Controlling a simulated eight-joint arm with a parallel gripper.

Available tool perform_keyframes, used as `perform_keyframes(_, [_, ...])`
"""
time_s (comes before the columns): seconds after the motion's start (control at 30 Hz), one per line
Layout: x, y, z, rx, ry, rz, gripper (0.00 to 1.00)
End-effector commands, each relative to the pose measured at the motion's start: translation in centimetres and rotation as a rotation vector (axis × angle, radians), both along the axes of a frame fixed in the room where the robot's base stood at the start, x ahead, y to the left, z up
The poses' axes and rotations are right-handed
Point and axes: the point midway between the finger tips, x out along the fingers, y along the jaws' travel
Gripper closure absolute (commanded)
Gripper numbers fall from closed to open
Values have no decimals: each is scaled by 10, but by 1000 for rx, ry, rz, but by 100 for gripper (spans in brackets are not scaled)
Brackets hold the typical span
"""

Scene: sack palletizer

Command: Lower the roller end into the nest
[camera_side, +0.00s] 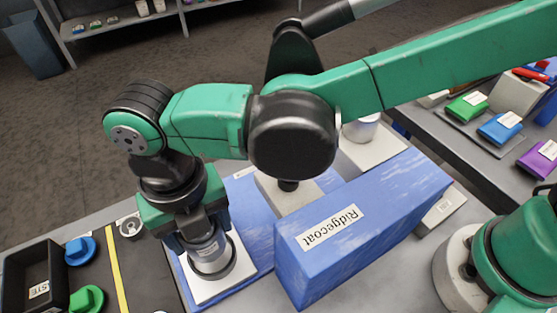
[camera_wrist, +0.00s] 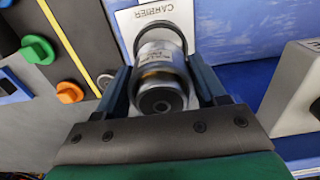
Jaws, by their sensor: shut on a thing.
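My gripper (camera_side: 207,248) points down and is shut on a silver metal roller (camera_wrist: 160,75), with one jaw on each side. The roller's near end, with a dark bore, faces the wrist camera. Its body also shows between the jaws in the side view (camera_side: 208,246). The roller's lower end is over a white plate (camera_side: 228,281); the plate shows the word CARRIER in the wrist view (camera_wrist: 127,20). A dark ring (camera_wrist: 158,26) surrounds the roller's far end. The nest is not clearly visible, and I cannot tell whether the roller touches it.
A large blue Ridgecoat block (camera_side: 375,225) stands to the right of my gripper. A black mat with a yellow stripe (camera_side: 117,275), a blue knob (camera_side: 80,250), a green knob (camera_side: 87,298) and a black bin (camera_side: 35,275) lie to the left. A side bench holds coloured blocks (camera_side: 500,129).

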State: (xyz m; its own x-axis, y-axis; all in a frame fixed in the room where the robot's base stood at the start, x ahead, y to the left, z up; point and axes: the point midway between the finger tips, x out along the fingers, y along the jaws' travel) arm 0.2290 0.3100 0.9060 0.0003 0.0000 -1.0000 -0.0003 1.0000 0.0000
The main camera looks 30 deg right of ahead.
Motion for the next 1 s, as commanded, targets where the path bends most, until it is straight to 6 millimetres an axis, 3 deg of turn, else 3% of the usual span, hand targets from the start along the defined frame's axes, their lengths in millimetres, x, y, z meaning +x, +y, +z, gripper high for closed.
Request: perform_keyframes(1.0, [0, 0, -18, 0, 0, 0, 100])
